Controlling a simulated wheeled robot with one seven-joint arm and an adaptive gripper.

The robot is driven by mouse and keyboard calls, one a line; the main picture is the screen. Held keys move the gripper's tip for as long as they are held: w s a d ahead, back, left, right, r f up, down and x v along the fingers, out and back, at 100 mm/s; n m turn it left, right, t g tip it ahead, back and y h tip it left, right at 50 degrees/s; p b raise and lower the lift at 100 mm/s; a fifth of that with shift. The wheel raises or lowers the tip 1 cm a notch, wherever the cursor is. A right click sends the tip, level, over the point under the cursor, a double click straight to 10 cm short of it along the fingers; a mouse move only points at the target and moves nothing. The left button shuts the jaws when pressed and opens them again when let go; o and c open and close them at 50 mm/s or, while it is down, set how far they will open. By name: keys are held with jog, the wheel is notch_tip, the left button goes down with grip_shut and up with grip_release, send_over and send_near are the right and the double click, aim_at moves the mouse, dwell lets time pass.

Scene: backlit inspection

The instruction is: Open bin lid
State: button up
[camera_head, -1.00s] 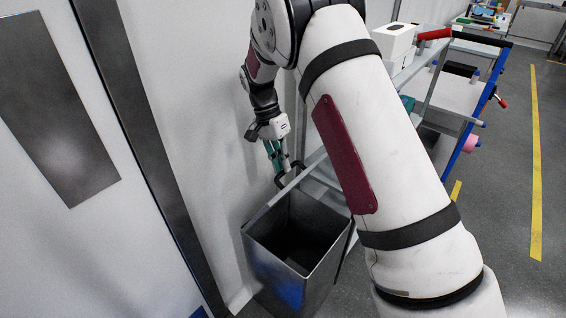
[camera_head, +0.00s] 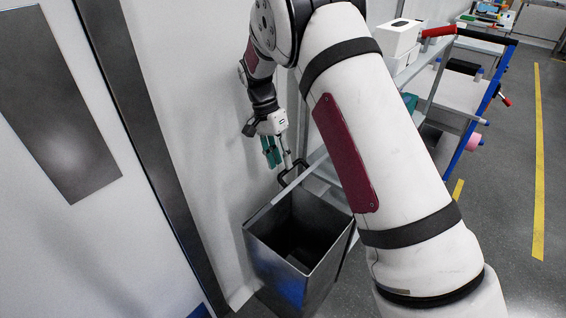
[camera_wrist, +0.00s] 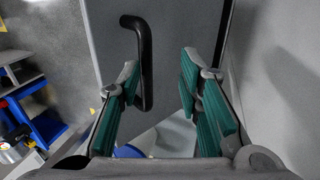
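The dark metal bin (camera_head: 275,275) stands against the wall in the head view, its top uncovered and its dark inside visible. Its lid (camera_wrist: 180,25) stands raised, seen nearly edge-on at the bin's back rim in the head view (camera_head: 272,203). The lid's black handle (camera_head: 292,172) also shows in the wrist view (camera_wrist: 146,65). My gripper (camera_head: 280,164) is open just above the handle, with its green-padded fingers apart. In the wrist view my gripper (camera_wrist: 159,75) has the handle close beside the left finger; I cannot tell whether they touch. Nothing is held.
A white wall (camera_head: 225,150) is close on the left of the gripper. Floor with a yellow line (camera_head: 539,160) is clear at the right.

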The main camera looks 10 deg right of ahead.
jog(key=d+v, duration=0.1)
jog(key=v, duration=0.5)
jog(key=shift+a, duration=0.35)
